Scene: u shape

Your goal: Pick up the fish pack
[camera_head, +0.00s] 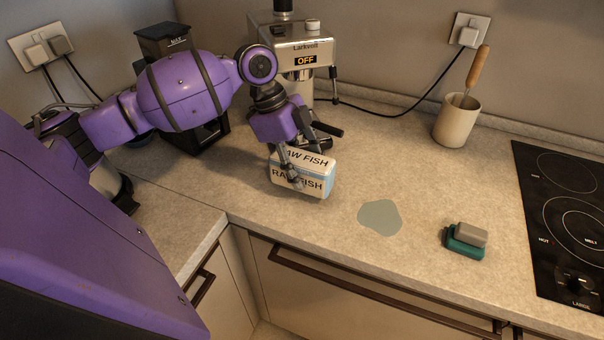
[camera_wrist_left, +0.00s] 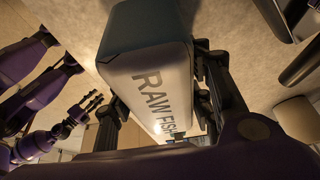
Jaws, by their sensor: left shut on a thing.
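The fish pack (camera_head: 316,185) is a white and light blue box printed "RAW FISH". It is at the countertop in front of the coffee machine in the head view. My left gripper (camera_head: 292,172) is shut on it from above, with one finger across its front face. In the left wrist view the pack (camera_wrist_left: 150,65) fills the space between the two fingers of my left gripper (camera_wrist_left: 160,110). I cannot tell whether the pack touches the counter or is slightly above it. My right gripper does not show in the head view.
A coffee machine (camera_head: 306,52) stands behind the pack. A grey puddle-like patch (camera_head: 381,217) and a green and grey sponge (camera_head: 466,240) lie to the right. A beige crock (camera_head: 457,120) and a black cooktop (camera_head: 565,215) are farther right. The counter's front edge is close.

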